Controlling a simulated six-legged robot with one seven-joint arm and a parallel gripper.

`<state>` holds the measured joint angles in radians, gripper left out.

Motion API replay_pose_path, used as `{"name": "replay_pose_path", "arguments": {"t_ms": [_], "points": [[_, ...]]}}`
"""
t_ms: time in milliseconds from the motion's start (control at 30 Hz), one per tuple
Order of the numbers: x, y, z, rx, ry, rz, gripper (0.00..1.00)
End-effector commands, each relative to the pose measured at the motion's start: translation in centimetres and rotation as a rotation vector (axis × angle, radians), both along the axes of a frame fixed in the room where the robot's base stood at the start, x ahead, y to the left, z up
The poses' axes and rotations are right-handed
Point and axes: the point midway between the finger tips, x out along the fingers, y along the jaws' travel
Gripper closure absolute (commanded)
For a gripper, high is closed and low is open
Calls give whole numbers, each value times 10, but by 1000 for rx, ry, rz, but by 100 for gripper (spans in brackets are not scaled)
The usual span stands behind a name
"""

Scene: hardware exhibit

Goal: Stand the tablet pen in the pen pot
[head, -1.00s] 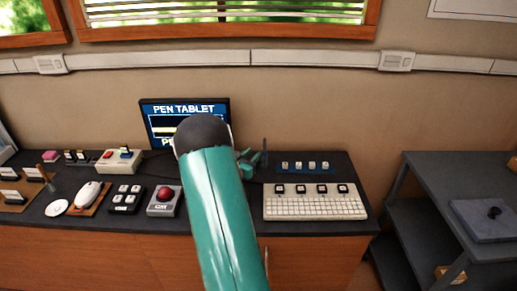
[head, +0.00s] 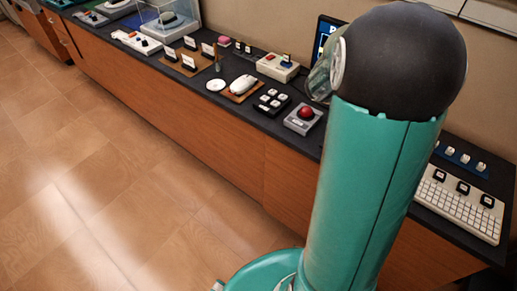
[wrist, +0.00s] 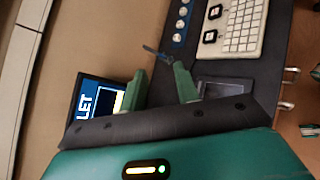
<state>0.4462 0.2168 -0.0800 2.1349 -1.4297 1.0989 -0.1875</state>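In the wrist view my gripper (wrist: 160,70) shows two green fingers standing apart, with a clear gap between their tips. A thin dark blue stick (wrist: 154,51), which looks like the tablet pen, shows just beyond the fingertips; I see no finger closed on it. A dark grey pad (wrist: 222,88), perhaps the pen tablet, lies on the counter beside the right finger. I cannot make out the pen pot. In the head view my arm hides the gripper, the pen and most of the screen (head: 325,33).
A white keyboard (head: 459,207) and a blue key strip (head: 460,157) lie to the right on the dark counter. A red-button box (head: 304,118), black keypad (head: 271,102) and mouse (head: 243,84) lie to the left. The floor (head: 110,190) in front is clear.

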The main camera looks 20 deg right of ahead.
Motion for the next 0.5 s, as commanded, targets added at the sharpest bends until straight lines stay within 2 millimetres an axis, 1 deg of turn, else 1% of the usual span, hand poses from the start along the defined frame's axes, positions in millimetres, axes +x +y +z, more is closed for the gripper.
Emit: {"name": "replay_pose_path", "arguments": {"t_ms": [33,67,100,167,200,267,300,367,400,467,500], "points": [[-1,25,11,42,-91,-16,69],[-2,40,14,72,-141,-31,69],[-4,59,17,114,-207,-48,69],[-7,88,22,180,-306,-74,69],[-9,108,24,226,-369,-88,69],[-11,138,28,302,-464,-110,69],[-14,159,30,355,-525,-125,69],[-17,189,33,437,-612,-143,69],[-19,210,35,496,-671,-157,69],[-24,241,38,586,-750,-176,69],[-27,261,41,649,-803,-187,69]]}}
